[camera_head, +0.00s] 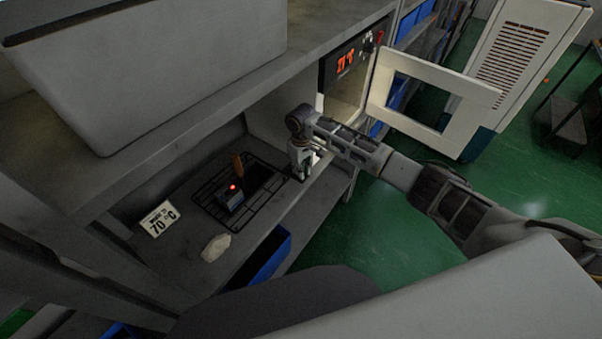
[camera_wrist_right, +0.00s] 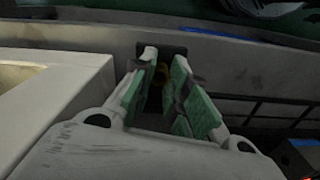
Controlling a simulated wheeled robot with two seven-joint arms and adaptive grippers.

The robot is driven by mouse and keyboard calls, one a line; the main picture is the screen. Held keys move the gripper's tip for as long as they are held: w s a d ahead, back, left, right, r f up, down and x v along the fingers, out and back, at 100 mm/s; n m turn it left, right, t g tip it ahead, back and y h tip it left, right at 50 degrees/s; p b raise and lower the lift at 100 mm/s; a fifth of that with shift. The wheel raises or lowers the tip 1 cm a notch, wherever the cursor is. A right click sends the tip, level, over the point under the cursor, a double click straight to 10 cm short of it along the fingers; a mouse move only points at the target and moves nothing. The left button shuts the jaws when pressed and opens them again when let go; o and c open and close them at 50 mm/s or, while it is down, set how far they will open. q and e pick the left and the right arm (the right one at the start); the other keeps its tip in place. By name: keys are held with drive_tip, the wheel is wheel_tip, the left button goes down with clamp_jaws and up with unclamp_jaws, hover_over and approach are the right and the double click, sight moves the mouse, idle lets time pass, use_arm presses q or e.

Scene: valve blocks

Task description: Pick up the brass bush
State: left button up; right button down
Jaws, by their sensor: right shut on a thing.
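My right gripper (camera_head: 302,174) reaches in from the right to the shelf, at the right end of a dark wire rack. In the right wrist view my right gripper (camera_wrist_right: 163,80) has its two green-padded fingers close around a small dull brass-coloured piece, the brass bush (camera_wrist_right: 162,74), deep between the fingertips. The fingers hide most of it, and a dark square shape lies behind it. I cannot make out the bush in the head view. My left gripper is not in view.
The wire rack (camera_head: 207,204) holds a dark block with a red light (camera_head: 230,199). A temperature sign (camera_head: 159,219) and a pale lump (camera_head: 215,248) lie to its left and front. A heated cabinet (camera_head: 345,75) has its framed door (camera_head: 482,94) open. A blue bin (camera_head: 268,256) sits below.

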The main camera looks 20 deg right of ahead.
drive_tip(key=shift+r, duration=0.1)
idle(0.3)
drive_tip(key=shift+s+a+r, duration=0.1)
drive_tip(key=shift+s+r, duration=0.05)
drive_tip(key=shift+r, duration=0.15)
wheel_tip(320, 180, up, 6)
drive_tip(key=shift+f+b, duration=0.1)
drive_tip(key=shift+b, duration=0.4)
drive_tip(key=shift+s+a+r, duration=0.1)
drive_tip(key=shift+s+r, duration=0.1)
drive_tip(key=s+a, duration=0.4)
drive_tip(key=s, duration=0.4)
drive_tip(key=s+a+b, duration=0.1)
drive_tip(key=s+a, duration=0.2)
drive_tip(key=s, duration=0.6)
drive_tip(key=shift+s+a, duration=0.3)
drive_tip(key=shift+a, duration=0.1)
drive_tip(key=shift+w, duration=0.1)
